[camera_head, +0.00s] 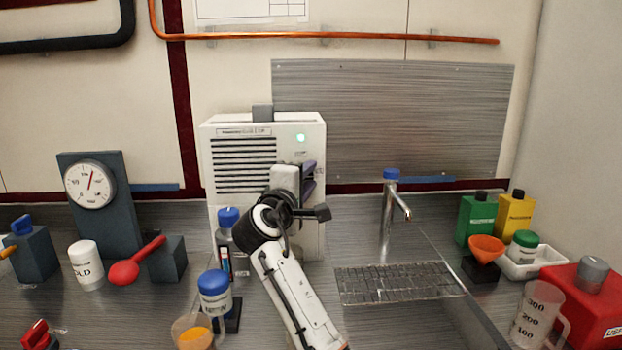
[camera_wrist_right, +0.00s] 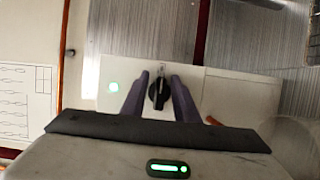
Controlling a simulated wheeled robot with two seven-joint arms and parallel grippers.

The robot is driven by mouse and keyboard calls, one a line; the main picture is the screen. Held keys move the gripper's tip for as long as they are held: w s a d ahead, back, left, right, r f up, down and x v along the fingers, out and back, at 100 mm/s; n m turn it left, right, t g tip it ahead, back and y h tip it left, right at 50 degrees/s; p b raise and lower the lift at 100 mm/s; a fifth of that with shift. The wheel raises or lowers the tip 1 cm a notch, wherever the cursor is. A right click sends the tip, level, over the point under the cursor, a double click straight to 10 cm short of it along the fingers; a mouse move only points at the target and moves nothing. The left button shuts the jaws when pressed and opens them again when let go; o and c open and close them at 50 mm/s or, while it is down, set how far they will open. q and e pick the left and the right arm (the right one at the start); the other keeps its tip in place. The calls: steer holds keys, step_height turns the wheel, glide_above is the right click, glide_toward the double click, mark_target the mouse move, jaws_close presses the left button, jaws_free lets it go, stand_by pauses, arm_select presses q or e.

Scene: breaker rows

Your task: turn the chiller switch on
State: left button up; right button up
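The chiller looks to be the white louvred box (camera_head: 263,140) against the back wall in the head view, with a lit green lamp (camera_head: 300,137); the lamp also glows in the right wrist view (camera_wrist_right: 114,87). A black rotary switch (camera_wrist_right: 158,93) sits on its front in the right wrist view; the arm hides it in the head view. My right gripper (camera_head: 309,179) is at the chiller's front right side. Its purple fingers stand apart on either side of the switch (camera_wrist_right: 158,88); I cannot tell whether they touch it. My left gripper is out of view.
Blue-capped bottles (camera_head: 215,293) and a beaker of orange liquid (camera_head: 195,332) stand beside my right arm. A faucet (camera_head: 391,200) is right of it. A gauge (camera_head: 90,185) and red-handled lever (camera_head: 137,262) are left. Bottles and a red container (camera_head: 580,305) crowd the right.

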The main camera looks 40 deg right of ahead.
steer(key=shift+w+f, duration=0.1)
steer(key=shift+f, duration=0.05)
steer(key=b+v, duration=0.1)
steer(key=v, duration=0.9)
steer(key=shift+a, duration=0.2)
stand_by(0.4)
